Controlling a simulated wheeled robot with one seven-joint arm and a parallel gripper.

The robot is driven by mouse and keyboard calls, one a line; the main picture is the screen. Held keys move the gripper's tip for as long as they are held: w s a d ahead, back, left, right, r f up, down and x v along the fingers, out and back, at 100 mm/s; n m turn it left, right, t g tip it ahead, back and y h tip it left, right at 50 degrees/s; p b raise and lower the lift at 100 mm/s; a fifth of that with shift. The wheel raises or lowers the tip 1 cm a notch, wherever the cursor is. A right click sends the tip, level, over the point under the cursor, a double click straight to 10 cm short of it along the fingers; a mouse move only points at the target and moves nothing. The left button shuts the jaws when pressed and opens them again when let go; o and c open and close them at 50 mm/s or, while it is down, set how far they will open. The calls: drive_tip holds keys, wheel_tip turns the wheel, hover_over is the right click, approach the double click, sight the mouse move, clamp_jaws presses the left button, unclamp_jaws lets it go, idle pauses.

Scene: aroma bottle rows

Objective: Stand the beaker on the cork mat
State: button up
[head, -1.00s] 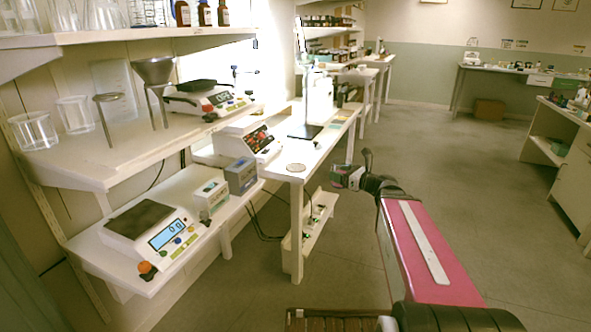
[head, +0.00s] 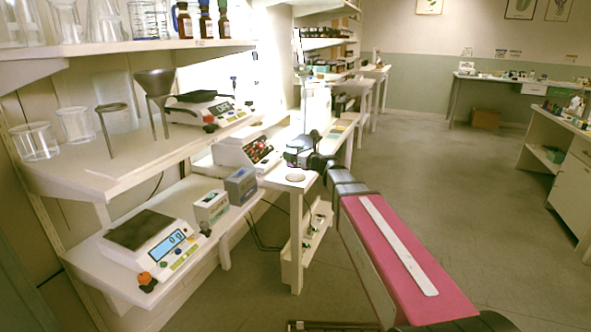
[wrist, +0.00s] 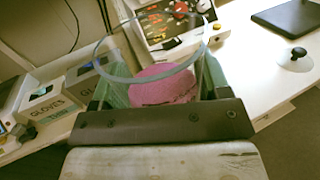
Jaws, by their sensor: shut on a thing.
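The clear glass beaker (wrist: 117,57) is held in my gripper (wrist: 155,95), its round rim showing between the green-sided fingers. Something pink (wrist: 163,85) shows inside or through the glass; I cannot tell which. In the head view my gripper (head: 303,150) is over the front end of the white bench, and the beaker is too small to make out there. The round tan cork mat (head: 295,177) lies flat near the bench's front corner, just below and left of my gripper. I cannot make out the mat in the wrist view.
Glove boxes (head: 240,186) sit on the lower shelf. A dark plate (wrist: 288,18) lies further along the bench. The floor to the right is clear.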

drive_tip(key=w+f, duration=0.1)
drive_tip(key=w, duration=0.1)
drive_tip(key=w+f, duration=0.2)
drive_tip(key=w, duration=0.1)
drive_tip(key=w+f, duration=0.1)
drive_tip(key=w, duration=0.1)
drive_tip(key=shift+w+f, duration=0.25)
drive_tip(key=shift+f, duration=2)
drive_tip(key=shift+f, duration=0.1)
drive_tip(key=o, duration=1.1)
drive_tip(key=shift+c, duration=0.2)
